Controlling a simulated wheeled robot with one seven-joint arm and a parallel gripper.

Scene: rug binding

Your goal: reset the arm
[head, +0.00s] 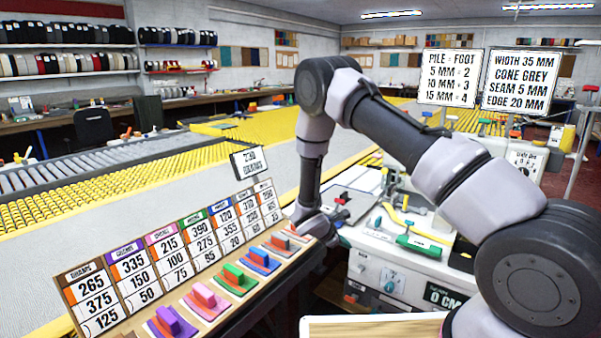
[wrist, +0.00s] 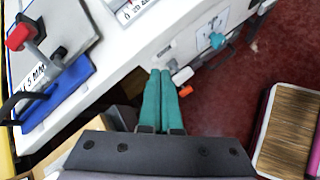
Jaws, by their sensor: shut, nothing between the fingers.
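My gripper (wrist: 162,74) shows in the wrist view with its two teal fingers side by side, shut and empty. Below the fingertips are the white front of the machine bench (wrist: 160,45) and the dark red floor. In the head view my arm rises from the lower right, bends over at the top and comes down to the wrist between the sample board and the white machine bench (head: 375,265). The fingertips cannot be made out there.
The sloped number board (head: 132,284) with coloured handled blocks (head: 205,298) stands close left of my wrist. In the wrist view a blue plate (wrist: 60,95) with a red knob lies left, and a brown bristly panel (wrist: 288,130) lies right. Open floor (wrist: 235,105) shows between.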

